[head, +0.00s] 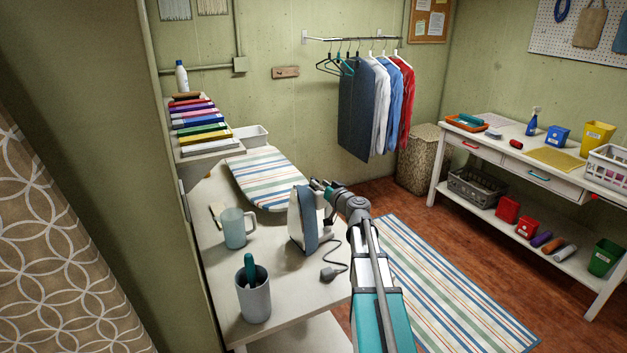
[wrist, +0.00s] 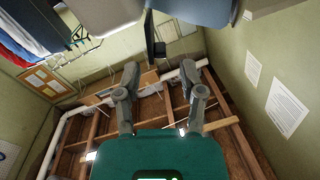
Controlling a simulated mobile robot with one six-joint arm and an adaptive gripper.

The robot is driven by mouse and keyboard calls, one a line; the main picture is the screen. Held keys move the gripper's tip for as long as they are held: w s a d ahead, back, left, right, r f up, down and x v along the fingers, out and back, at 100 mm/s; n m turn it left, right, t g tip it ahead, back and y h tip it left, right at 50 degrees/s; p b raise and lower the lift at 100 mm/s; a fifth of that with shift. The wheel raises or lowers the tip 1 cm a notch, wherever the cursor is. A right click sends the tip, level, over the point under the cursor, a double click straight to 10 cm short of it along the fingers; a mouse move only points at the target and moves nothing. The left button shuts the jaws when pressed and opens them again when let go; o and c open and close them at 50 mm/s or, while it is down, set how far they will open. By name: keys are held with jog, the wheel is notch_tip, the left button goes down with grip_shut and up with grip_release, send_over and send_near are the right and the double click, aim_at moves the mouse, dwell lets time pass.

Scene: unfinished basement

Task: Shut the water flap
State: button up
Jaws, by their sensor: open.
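A steam iron (head: 303,222) with a pale soleplate and a blue-grey body stands upright on its heel on the white table (head: 268,288). My gripper (head: 318,186) is open and empty beside the iron's upper right side. In the wrist view the gripper (wrist: 160,67) shows its two fingers apart with nothing between them. Pale and blue-grey surfaces, likely the iron (wrist: 105,12), fill the top of that view. A thin dark piece (wrist: 153,40) juts out just beyond the fingertips; I cannot tell for sure that it is the water flap. No flap is clear in the head view.
A light blue mug (head: 235,230) and a grey cup (head: 254,297) with a teal-handled item stand left of the iron. A striped ironing board (head: 266,178) lies behind. The iron's cord (head: 334,271) rests on the table's right edge. A shelf of folded cloths (head: 196,125) is at left.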

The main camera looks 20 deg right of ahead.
aim_at(314, 178)
jog(key=shift+w+a, duration=0.2)
jog(key=shift+w, duration=0.9)
jog(key=shift+w+a, duration=0.15)
jog(key=shift+w, duration=0.95)
grip_shut()
